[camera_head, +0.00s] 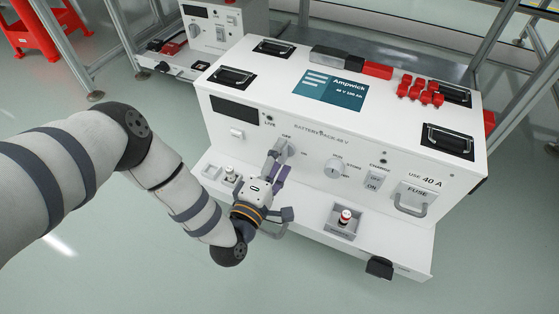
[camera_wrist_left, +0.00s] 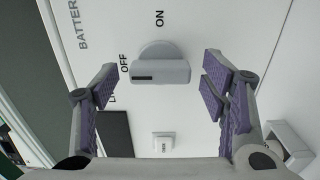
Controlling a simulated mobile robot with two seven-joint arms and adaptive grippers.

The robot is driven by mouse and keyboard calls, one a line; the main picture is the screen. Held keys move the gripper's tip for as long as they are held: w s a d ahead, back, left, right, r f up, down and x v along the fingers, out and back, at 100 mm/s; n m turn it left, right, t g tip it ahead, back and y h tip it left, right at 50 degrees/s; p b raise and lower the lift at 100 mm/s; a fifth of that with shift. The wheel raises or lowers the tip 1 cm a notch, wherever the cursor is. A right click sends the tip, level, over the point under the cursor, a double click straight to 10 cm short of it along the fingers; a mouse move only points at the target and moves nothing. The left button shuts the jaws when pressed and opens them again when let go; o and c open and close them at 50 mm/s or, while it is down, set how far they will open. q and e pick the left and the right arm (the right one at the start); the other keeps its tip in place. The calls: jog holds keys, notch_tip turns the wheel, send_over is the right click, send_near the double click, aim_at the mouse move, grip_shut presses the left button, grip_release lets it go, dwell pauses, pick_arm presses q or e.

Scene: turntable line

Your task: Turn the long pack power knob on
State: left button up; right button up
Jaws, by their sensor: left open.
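The long pack is the white box labelled "Battery pack" (camera_head: 315,117). Its grey power knob (camera_head: 288,148) is on the front panel, partly hidden by my gripper, with OFF and ON printed around it. The knob (camera_wrist_left: 160,71) also shows in the left wrist view as a bar with a dark mark at its left end, which faces the OFF label. My left gripper (camera_head: 278,168) is at the front panel by the knob. In the wrist view its purple-padded fingers (camera_wrist_left: 160,88) are open, one on each side of the knob, apart from it. My right gripper is not in view.
A second knob (camera_head: 336,169), a fuse handle (camera_head: 411,200) and a red-tipped terminal (camera_head: 345,217) are to the right. Red caps (camera_head: 420,91) and black handles lie on top. Another white unit (camera_head: 225,27) stands behind. The floor at lower left is clear.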

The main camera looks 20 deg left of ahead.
pick_arm(q)
jog(key=c, duration=1.1)
jog(key=shift+c, duration=0.2)
